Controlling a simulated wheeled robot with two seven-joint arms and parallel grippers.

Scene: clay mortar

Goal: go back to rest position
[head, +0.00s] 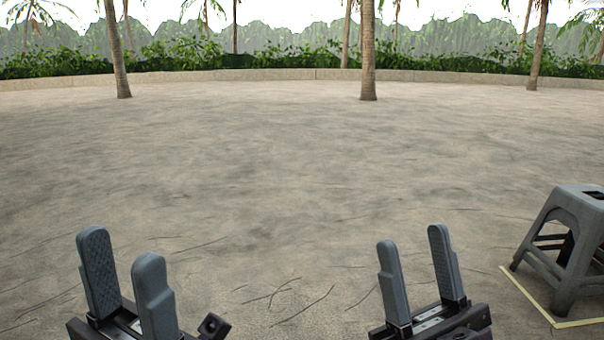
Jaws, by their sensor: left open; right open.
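My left gripper (124,268) is at the lower left of the head view. Its two grey fingers point up and stand apart with nothing between them. My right gripper (416,262) is at the lower middle right, also with its fingers up, apart and empty. Both grippers are in front of bare sandy ground and touch nothing that I can see. The rest of both arms is out of view below the picture.
A grey plastic stool (565,245) stands at the right edge, partly cut off, beside pale yellow lines (527,296) on the ground. Open sandy ground (290,180) fills the middle. Palm trunks (368,60), a low kerb (300,74) and green bushes lie far back.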

